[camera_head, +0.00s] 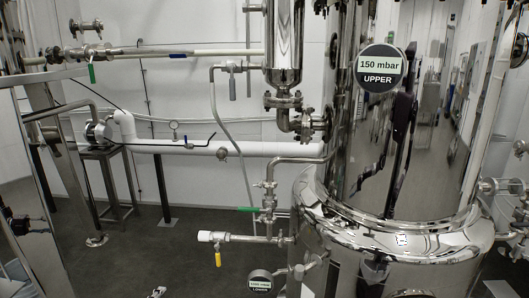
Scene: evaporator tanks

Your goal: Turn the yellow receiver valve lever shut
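The yellow receiver valve lever (218,258) hangs straight down below a small pipe valve (219,239), low and left of the big steel tank. The valve sits on a short horizontal pipe with a white end cap (205,236) at its left. The lever points across the pipe's line. Nothing touches the lever.
The polished tank (390,235) fills the right and mirrors the room. A round "LOWER" gauge (260,284) stands below right. A metal stand (103,153) is at left. Dark floor (150,255) left of the valve looks clear.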

